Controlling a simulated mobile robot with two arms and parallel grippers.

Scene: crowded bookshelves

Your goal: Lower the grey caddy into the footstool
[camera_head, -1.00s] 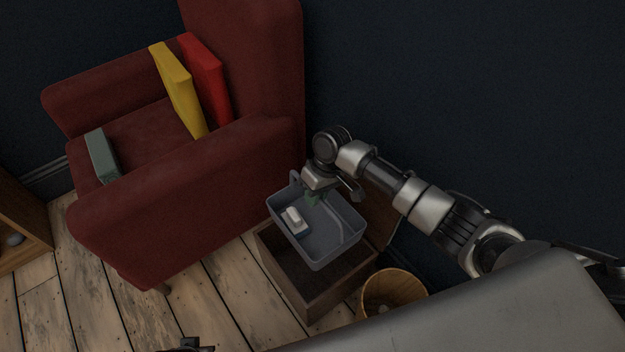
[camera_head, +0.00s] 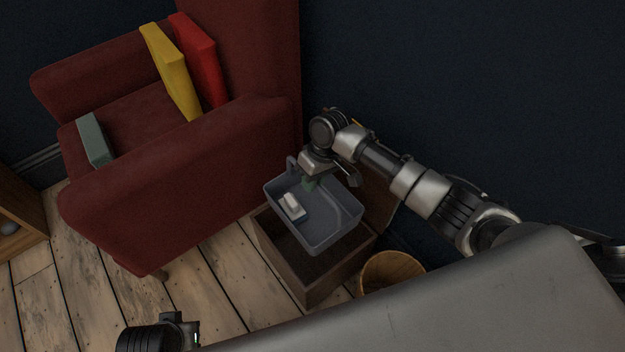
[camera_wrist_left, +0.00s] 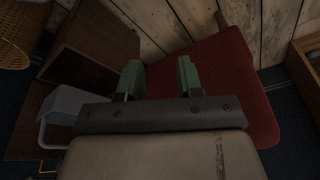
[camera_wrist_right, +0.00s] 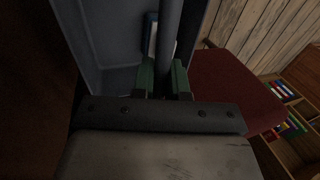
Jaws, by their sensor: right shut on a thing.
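The grey caddy (camera_head: 335,228) is an open tray with a small white item in it. It hangs over the open brown footstool (camera_head: 283,255) and hides the back of its opening. My right gripper (camera_head: 309,183) is shut on the caddy's handle, a grey bar (camera_wrist_right: 169,40) between the fingers in the right wrist view. That view also shows the caddy wall (camera_wrist_right: 98,35). My left gripper (camera_wrist_left: 159,80) is open and empty; in the head view only part of its arm shows at the bottom left. The left wrist view also shows the caddy (camera_wrist_left: 66,104) and footstool (camera_wrist_left: 92,42).
A red armchair (camera_head: 180,190) with yellow (camera_head: 172,75) and red (camera_head: 201,62) books and a grey-green one (camera_head: 94,140) stands left of the footstool. A wicker basket (camera_head: 391,269) stands close on its right. The footstool's raised lid (camera_head: 378,205) is behind the caddy.

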